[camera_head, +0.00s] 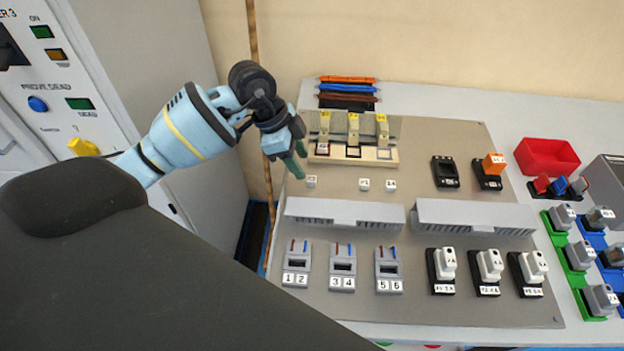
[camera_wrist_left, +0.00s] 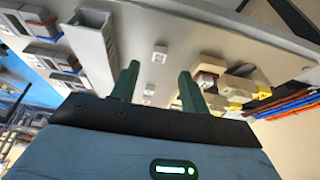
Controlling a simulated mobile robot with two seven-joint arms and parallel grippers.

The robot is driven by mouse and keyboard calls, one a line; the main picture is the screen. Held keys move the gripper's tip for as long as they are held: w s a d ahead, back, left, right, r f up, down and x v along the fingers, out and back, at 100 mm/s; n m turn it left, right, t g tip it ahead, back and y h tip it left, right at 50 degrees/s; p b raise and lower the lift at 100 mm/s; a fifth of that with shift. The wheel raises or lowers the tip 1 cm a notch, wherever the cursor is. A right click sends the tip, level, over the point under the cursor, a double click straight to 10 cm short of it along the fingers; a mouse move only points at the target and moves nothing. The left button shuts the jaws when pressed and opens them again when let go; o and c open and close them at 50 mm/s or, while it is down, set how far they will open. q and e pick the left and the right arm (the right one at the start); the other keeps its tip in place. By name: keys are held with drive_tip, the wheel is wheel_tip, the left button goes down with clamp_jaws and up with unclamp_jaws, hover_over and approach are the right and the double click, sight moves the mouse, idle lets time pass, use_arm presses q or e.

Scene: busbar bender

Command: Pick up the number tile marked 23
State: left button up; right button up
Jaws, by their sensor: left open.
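Three small white number tiles lie on the grey board in the head view: a left tile (camera_head: 311,181), a middle tile (camera_head: 364,184) and a right tile (camera_head: 390,185). Their print is too small to read surely, so I cannot tell which is marked 23. My left gripper (camera_head: 298,162) is open and empty, above the board near the left tile. My right gripper is not in view.
Behind the tiles stands a cream block with yellow-topped parts (camera_head: 353,155). A grey slotted duct (camera_head: 345,214) lies in front of them, with numbered grey terminals (camera_head: 343,268) beyond. A red bin (camera_head: 548,157) stands at the right. A grey cabinet (camera_head: 165,60) is at the left.

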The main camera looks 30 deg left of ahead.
sight(310, 179)
use_arm(q)
drive_tip(key=shift+x, duration=2.55)
drive_tip(key=shift+s, duration=0.15)
clamp_jaws()
